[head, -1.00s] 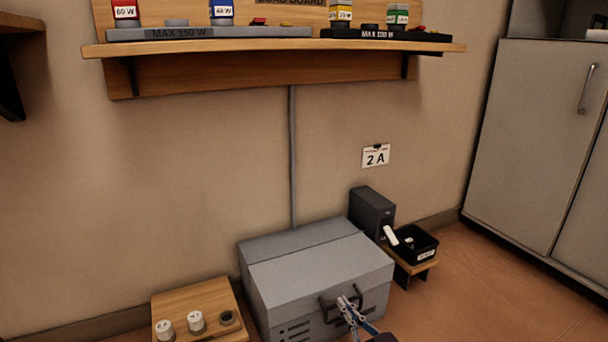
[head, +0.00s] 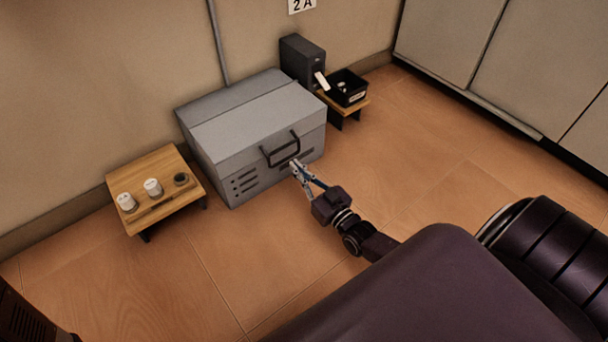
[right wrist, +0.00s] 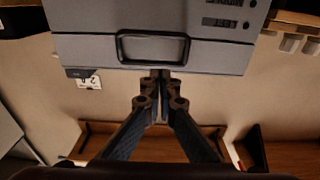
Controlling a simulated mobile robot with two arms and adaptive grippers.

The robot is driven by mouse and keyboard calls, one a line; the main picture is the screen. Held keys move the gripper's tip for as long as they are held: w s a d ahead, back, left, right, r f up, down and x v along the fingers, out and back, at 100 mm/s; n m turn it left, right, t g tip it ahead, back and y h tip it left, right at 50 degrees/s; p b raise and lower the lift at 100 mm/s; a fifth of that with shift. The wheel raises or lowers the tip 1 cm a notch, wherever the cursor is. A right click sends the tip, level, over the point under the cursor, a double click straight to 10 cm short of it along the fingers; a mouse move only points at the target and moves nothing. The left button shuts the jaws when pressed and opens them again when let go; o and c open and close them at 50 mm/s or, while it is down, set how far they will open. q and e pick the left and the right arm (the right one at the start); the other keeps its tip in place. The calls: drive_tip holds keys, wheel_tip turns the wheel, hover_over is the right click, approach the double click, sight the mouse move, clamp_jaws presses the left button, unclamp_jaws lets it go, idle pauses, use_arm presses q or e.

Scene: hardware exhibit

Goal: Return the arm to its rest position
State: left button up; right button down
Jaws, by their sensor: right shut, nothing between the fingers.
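My right gripper (head: 297,168) is shut and empty, in front of the grey metal box (head: 215,150) and just below its dark handle (head: 281,149). In the right wrist view my gripper (right wrist: 159,76) has its fingertips together, overlapping the lower edge of the box (right wrist: 90,50) in the picture, with the handle (right wrist: 153,47) beyond them. I cannot tell whether the fingertips touch the box. The box lid is closed. My left gripper does not show.
A low wooden stand (head: 150,172) with white-topped cylinders stands left of the box. A dark grey unit (head: 302,60) and a black bin (head: 347,87) on a small stand (head: 345,109) are behind it to the right. Grey cabinets (head: 490,55) line the far right. The floor (head: 430,140) between is clear.

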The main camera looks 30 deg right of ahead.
drive_tip(key=shift+s+f, duration=1.05)
drive_tip(key=shift+f, duration=0.25)
